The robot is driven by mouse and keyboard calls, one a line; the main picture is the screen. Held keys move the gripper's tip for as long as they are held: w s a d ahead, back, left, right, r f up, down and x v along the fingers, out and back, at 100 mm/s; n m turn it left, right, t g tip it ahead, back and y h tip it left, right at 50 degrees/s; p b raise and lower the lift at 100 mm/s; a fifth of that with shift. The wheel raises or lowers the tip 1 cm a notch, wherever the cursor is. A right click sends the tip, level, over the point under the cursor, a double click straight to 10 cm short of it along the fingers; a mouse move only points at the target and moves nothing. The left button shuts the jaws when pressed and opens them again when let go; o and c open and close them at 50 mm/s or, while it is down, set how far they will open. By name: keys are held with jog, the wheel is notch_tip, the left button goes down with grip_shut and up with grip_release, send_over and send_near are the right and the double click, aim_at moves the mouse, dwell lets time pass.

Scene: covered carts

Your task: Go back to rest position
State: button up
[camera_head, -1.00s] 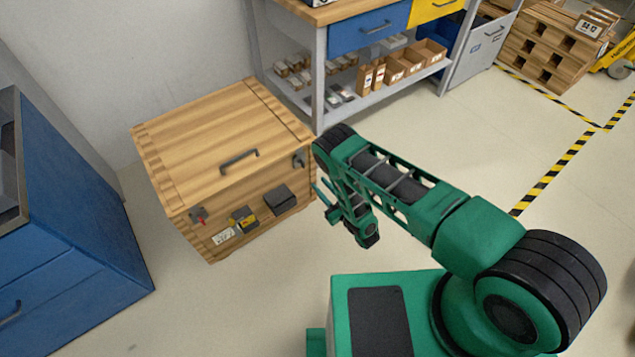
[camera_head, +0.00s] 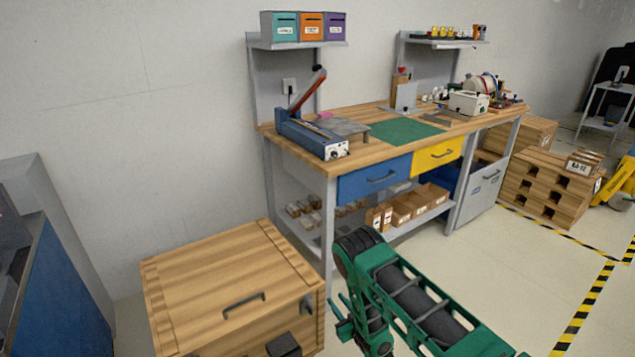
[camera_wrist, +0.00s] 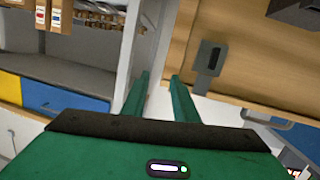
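My green arm reaches in from the bottom right in the head view. My gripper (camera_head: 342,318) is just right of the wooden chest, close to its right side. In the wrist view my gripper (camera_wrist: 158,80) shows two green fingers with a gap between them and nothing held. The wooden chest (camera_head: 215,275) stands at the lower left with its lid down and a dark handle (camera_head: 243,304) on the lid's front part. In the wrist view the chest's wooden face with a grey latch (camera_wrist: 208,65) is just beyond the fingers.
A workbench (camera_head: 385,155) with blue and yellow drawers stands behind the chest. A blue cabinet (camera_head: 65,290) is at the left. Wooden crates (camera_head: 545,185) stand at the right behind striped floor tape (camera_head: 583,310). Open floor lies right of the bench.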

jog(key=w+d+r+m+g+h, duration=0.1)
jog(key=w+d+r+m+h, duration=0.2)
jog(key=d+r, duration=0.45)
jog(key=w+d+r+g+h, duration=0.1)
jog(key=w+d+r+h, duration=0.2)
jog(key=w+d+r, duration=0.5)
jog(key=s+d+r+m+g+h, duration=0.2)
jog(key=s+d+r, duration=0.4)
jog(key=d+r, duration=0.15)
jog(key=s+d+r+m+g+h, duration=0.1)
jog(key=s+d+r+m+g, duration=0.15)
jog(key=s+d+r, duration=0.55)
jog(key=s+d+r+m+g, duration=0.1)
jog(key=s+d+r+g, duration=0.15)
jog(key=s+r, duration=0.55)
jog(key=s+d+r+m+g, duration=0.2)
jog(key=s+d+r, duration=0.2)
jog(key=s, duration=0.8)
jog(key=s+a+r+m+g+y, duration=0.1)
jog(key=s+a+r, duration=0.1)
jog(key=s, duration=1)
jog(key=s+a+r+m+g+y, duration=0.1)
jog(key=s+a+r+g, duration=0.1)
jog(key=s, duration=1)
jog(key=shift+a+r+g, duration=0.15)
jog(key=shift+r+g, duration=0.15)
jog(key=shift+r, duration=0.2)
